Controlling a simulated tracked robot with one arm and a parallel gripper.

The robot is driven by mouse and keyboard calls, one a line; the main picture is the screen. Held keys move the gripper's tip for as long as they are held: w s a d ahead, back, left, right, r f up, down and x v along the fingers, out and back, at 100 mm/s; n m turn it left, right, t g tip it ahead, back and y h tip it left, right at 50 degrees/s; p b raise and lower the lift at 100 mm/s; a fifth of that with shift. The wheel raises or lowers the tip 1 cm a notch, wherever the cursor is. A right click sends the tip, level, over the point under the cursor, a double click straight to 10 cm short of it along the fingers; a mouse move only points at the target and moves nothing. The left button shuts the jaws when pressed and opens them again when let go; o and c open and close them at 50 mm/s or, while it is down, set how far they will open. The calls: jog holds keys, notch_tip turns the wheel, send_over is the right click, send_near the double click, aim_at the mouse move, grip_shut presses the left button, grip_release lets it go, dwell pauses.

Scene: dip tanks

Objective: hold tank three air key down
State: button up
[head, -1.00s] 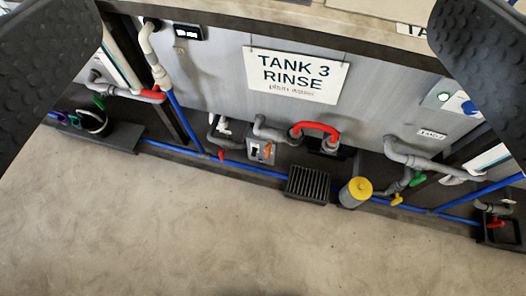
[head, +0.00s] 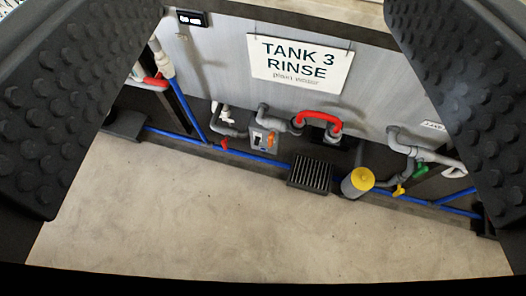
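The tank 3 front (head: 215,75) is a grey panel with a white sign (head: 301,60) reading "TANK 3 RINSE, plain water". No label marks an air key. My gripper (head: 268,120) is open and empty, its dark studded fingers wide apart at the left and right of the picture. The panel shows between them, apparently some way beyond. The right finger hides the panel's right part.
A red hose loop (head: 317,116), a black grate (head: 310,174) and a yellow-topped canister (head: 359,181) stand along the tank's foot. Blue pipe (head: 255,158) runs low across. Grey pipes with red, green and yellow handles flank it. The concrete floor (head: 230,225) in front is clear.

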grip_shut()
dwell(1.4)
